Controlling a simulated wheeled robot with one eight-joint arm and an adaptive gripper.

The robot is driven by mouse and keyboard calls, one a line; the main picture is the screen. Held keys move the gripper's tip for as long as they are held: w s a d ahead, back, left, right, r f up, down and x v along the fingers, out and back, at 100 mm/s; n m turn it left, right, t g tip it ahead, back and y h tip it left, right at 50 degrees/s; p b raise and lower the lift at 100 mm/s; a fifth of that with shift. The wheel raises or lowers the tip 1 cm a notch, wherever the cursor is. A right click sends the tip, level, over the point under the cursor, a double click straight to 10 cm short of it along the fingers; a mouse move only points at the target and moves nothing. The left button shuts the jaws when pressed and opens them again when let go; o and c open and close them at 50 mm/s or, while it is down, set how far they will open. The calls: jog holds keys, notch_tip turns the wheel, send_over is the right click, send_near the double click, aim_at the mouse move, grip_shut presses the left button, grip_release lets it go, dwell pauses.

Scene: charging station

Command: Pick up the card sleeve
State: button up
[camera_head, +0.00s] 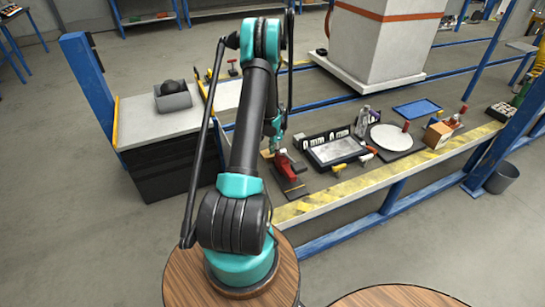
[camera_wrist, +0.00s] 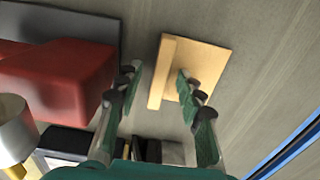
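A tan, card-coloured piece (camera_wrist: 207,58) with a raised strip along its left edge lies on the grey surface in the wrist view; it looks like the card sleeve, though no label shows. In the head view a small tan patch (camera_head: 267,154) shows beside my gripper (camera_head: 275,143), partly hidden by the arm. In the wrist view my gripper (camera_wrist: 157,78) has its two fingers apart, with nothing held between them. The right finger overlaps the tan piece in the picture, and the left finger is left of it. I cannot tell whether they touch.
A red block (camera_wrist: 62,80) is close left of the fingers; in the head view a red fixture (camera_head: 283,161) stands there. A black-framed tray (camera_head: 335,150), a round pale disc (camera_head: 391,138) and a brown box (camera_head: 437,135) are to the right. A yellow-striped edge (camera_head: 350,187) bounds the platform.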

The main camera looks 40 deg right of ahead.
grip_shut()
jog(key=shift+r, duration=0.1)
notch_tip(320, 180, up, 20)
dwell(0.8)
